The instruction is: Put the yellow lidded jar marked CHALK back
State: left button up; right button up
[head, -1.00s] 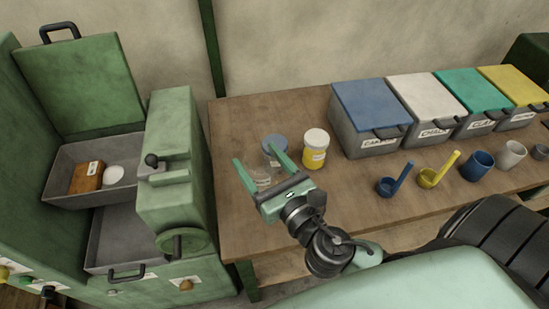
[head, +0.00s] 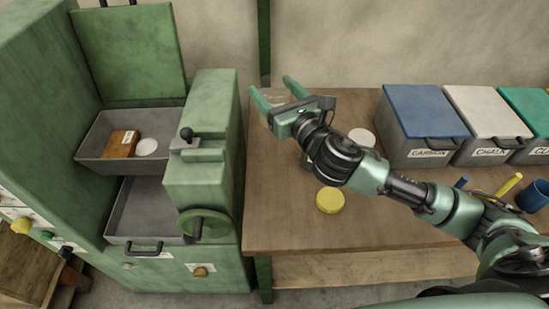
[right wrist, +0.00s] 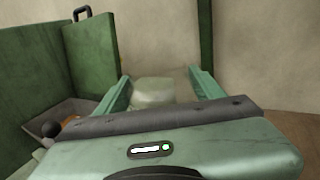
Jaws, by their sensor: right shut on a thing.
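My right gripper (head: 271,89) is raised above the back left of the table, beside the green press. It is shut on a pale, see-through container (right wrist: 154,91), which shows between the fingers in the right wrist view. Its label and lid cannot be made out. The yellow jar stands on the table; only its white lid (head: 361,136) shows clearly now, and my right arm hides its body. No CHALK mark on it can be read. A flat yellow disc (head: 330,200) lies on the table in front of my arm. My left gripper is not in view.
The green press (head: 205,140) stands at left, with an open grey tray (head: 95,150) holding a brown block (head: 122,144) and a white disc (head: 146,147). Bins labelled CARBON (head: 425,110) and CHALK (head: 487,110) stand at right, with scoops in front. The table's front left is clear.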

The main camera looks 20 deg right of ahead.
jog(key=shift+f+b, duration=2.45)
jog(key=shift+f, duration=6.6)
jog(key=shift+f, duration=0.15)
jog(key=o, duration=1.4)
jog(key=s, duration=0.3)
jog(key=s+d+b, duration=0.1)
jog(key=s, duration=0.3)
jog(key=s+d, duration=0.1)
jog(key=s, duration=0.2)
jog(key=shift+s+b, duration=0.35)
jog(key=shift+s+d, duration=0.15)
jog(key=shift+s, duration=0.45)
